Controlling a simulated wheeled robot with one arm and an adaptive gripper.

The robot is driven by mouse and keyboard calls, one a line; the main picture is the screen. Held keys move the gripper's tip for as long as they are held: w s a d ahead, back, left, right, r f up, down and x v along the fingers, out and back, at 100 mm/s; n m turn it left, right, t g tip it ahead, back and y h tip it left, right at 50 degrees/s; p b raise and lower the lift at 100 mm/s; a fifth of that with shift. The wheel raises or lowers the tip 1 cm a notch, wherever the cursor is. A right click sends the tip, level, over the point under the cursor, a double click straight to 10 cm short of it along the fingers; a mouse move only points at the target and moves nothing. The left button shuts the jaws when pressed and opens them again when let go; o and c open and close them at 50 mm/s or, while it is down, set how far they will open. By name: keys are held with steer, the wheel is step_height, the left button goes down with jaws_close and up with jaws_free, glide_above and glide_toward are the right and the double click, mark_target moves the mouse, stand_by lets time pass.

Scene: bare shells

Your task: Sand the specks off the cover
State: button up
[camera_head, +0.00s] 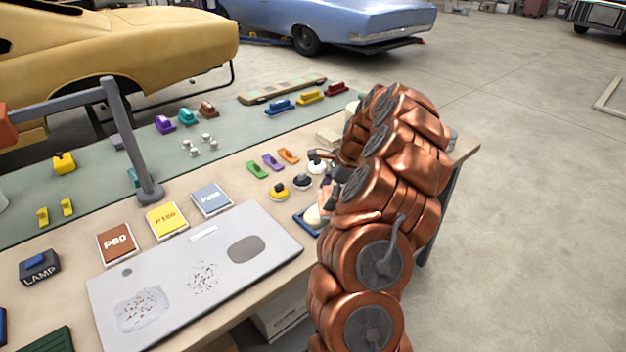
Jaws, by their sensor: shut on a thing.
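The cover (225,287) is a light grey flat panel lying on the bench. Brown specks (142,309) sit on a paler patch at its left, and dark specks (203,279) are scattered near its middle. A smooth darker grey oval (246,249) is at its right. Three labelled pads stand behind the cover: brown P80 (116,243), yellow P150 (166,220) and a blue-grey one (212,199). My gripper (326,186) is right of the cover, above the bench. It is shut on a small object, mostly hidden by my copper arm.
A blue tray with a pale pad (313,215) lies beside the cover's right corner. Yellow (278,191) and dark (302,181) round knobs stand close to my gripper. A grey post (135,150) rises behind the pads. A LAMP box (39,267) is at left.

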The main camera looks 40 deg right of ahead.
steer(key=shift+d, duration=1.35)
steer(key=shift+a, duration=3.95)
step_height(320, 180, up, 8)
steer(key=p, duration=0.2)
